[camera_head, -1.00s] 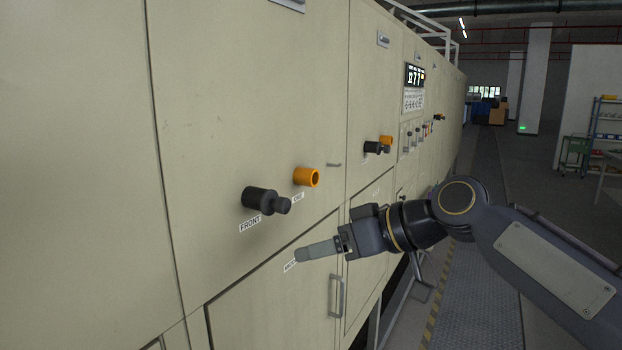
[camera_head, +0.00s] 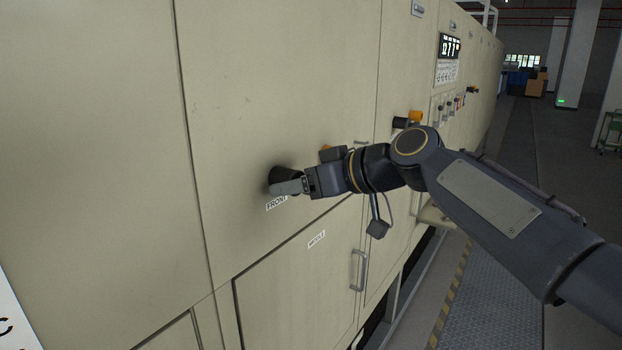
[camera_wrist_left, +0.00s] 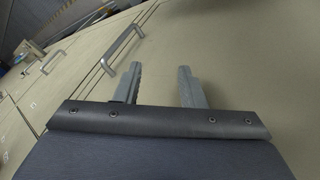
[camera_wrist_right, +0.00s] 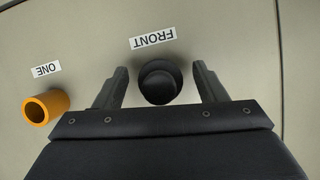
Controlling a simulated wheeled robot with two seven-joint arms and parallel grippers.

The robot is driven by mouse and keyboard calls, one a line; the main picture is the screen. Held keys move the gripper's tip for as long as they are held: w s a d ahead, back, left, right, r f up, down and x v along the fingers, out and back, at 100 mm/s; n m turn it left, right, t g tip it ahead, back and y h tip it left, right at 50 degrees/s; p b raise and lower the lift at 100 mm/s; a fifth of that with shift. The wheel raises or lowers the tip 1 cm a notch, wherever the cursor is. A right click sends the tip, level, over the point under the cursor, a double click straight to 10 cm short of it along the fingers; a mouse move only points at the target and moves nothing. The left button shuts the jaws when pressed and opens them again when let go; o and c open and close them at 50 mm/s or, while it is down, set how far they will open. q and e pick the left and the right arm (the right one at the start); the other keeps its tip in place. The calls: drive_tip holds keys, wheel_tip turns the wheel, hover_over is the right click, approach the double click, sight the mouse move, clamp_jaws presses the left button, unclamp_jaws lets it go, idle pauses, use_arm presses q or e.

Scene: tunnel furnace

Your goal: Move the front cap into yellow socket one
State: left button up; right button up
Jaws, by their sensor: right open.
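The front cap (camera_wrist_right: 159,82) is a black round knob on the beige furnace wall by the FRONT label. In the head view its dark body (camera_head: 284,173) shows partly behind my right gripper (camera_head: 284,187). In the right wrist view the open fingers of my right gripper (camera_wrist_right: 161,84) stand on both sides of the cap, with gaps. Yellow socket one (camera_wrist_right: 46,106) is an empty orange-yellow ring near the ONE label, left of the cap in that view. In the head view the socket (camera_head: 326,153) is mostly hidden by my gripper. My left gripper (camera_wrist_left: 160,82) is open and empty.
The furnace wall (camera_head: 240,110) runs along the left. A metal handle (camera_head: 357,270) juts out below the MIDDLE label (camera_head: 316,240). Another black cap (camera_head: 402,122) and orange socket (camera_head: 415,116) sit farther along. A walkway (camera_head: 490,290) lies at the right.

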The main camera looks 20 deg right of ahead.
drive_tip(key=c, duration=1.1)
drive_tip(key=shift+s+d+b, duration=0.15)
drive_tip(key=shift+s+d, duration=0.65)
drive_tip(key=shift+s, duration=0.25)
drive_tip(key=shift+s+d+b, duration=0.15)
drive_tip(key=shift+s+d, duration=0.6)
drive_tip(key=shift+s, duration=0.25)
drive_tip(key=s+d, duration=0.2)
drive_tip(key=s+d+b, duration=0.1)
drive_tip(key=s+d, duration=0.1)
drive_tip(key=s, duration=0.1)
drive_tip(key=s+d, duration=0.2)
drive_tip(key=s, duration=0.1)
drive_tip(key=shift+b, duration=0.3)
drive_tip(key=shift+w, duration=0.1)
